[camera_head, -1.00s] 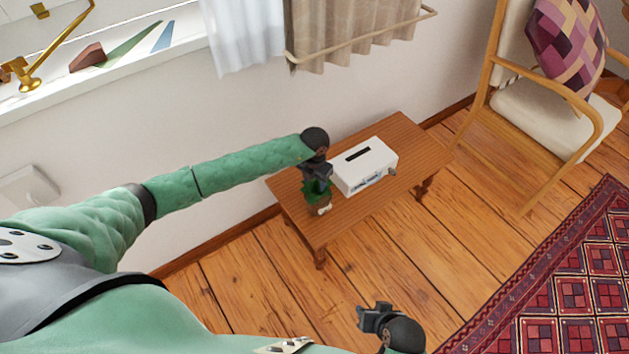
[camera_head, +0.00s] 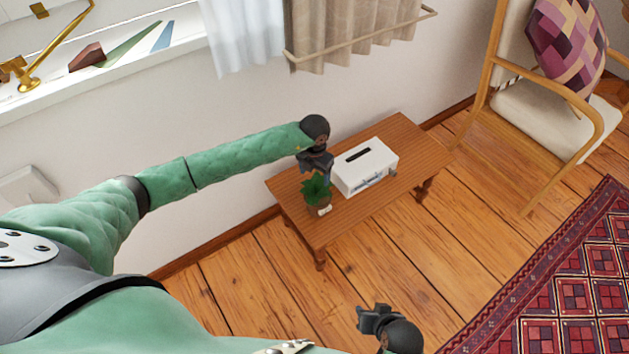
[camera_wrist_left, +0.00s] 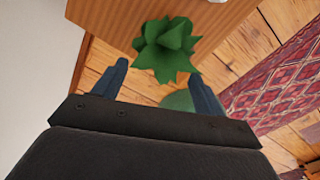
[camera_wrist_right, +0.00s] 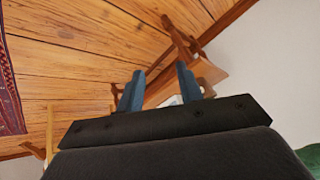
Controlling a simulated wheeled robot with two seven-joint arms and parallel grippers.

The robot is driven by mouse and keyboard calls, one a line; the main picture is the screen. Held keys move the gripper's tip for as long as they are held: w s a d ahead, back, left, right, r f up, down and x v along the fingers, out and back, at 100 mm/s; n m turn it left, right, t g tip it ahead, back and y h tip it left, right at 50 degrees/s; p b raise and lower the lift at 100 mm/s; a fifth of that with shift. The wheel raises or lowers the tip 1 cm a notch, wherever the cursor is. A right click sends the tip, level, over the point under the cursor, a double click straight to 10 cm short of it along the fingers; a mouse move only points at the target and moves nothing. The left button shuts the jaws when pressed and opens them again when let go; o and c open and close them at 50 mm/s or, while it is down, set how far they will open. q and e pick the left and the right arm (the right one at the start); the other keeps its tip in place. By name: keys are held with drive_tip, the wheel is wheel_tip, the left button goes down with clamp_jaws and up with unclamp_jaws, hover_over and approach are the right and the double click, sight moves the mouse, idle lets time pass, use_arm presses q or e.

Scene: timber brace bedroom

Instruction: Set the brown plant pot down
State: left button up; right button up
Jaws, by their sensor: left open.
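The brown plant pot (camera_head: 318,208) stands upright on the wooden side table (camera_head: 408,158), near its left front edge, with a green leafy plant (camera_head: 316,188) in it. A small pale tag shows on its front. In the left wrist view the plant (camera_wrist_left: 167,48) lies ahead of the fingers and its leaves hide the pot. My left gripper (camera_head: 317,164) is open and empty, just behind and above the plant, apart from the pot. My right gripper (camera_head: 368,317) is low over the floor, away from the table; its fingers (camera_wrist_right: 161,88) are apart with nothing between them.
A white box-shaped appliance (camera_head: 365,167) stands on the table right of the plant. A wooden armchair (camera_head: 545,115) is at the right, beside a red patterned rug (camera_head: 575,275). The wall and curtain (camera_head: 345,35) are behind the table. The table's right end is clear.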

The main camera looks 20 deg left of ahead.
use_arm(q)
wheel_tip(320, 180, up, 7)
drive_tip(key=s+d+g+h, duration=0.1)
drive_tip(key=s+d+h, duration=0.4)
drive_tip(key=d, duration=0.5)
drive_tip(key=s+d+h, duration=0.4)
drive_tip(key=d+h, duration=0.1)
drive_tip(key=d, duration=0.4)
drive_tip(key=s+d+r+n+t+h, duration=0.3)
drive_tip(key=d+r+n+t+h, duration=0.4)
drive_tip(key=d+r+n+h, duration=0.15)
drive_tip(key=s+a+f+n+t+y, duration=0.4)
drive_tip(key=a+f+n+t+y, duration=0.65)
drive_tip(key=n, duration=1.25)
drive_tip(key=s+a+f+n+g+y, duration=0.2)
drive_tip(key=s+f+n+g+y, duration=0.2)
drive_tip(key=s+f+g, duration=0.7)
drive_tip(key=s+f+n, duration=0.1)
drive_tip(key=s+f, duration=0.4)
drive_tip(key=s, duration=0.3)
drive_tip(key=shift+f+b, duration=0.3)
drive_tip(key=shift+f, duration=0.05)
use_arm(e)
drive_tip(key=f, duration=0.4)
drive_tip(key=shift+s+a+f, duration=0.1)
drive_tip(key=shift+s+f, duration=0.1)
drive_tip(key=shift+s, duration=0.2)
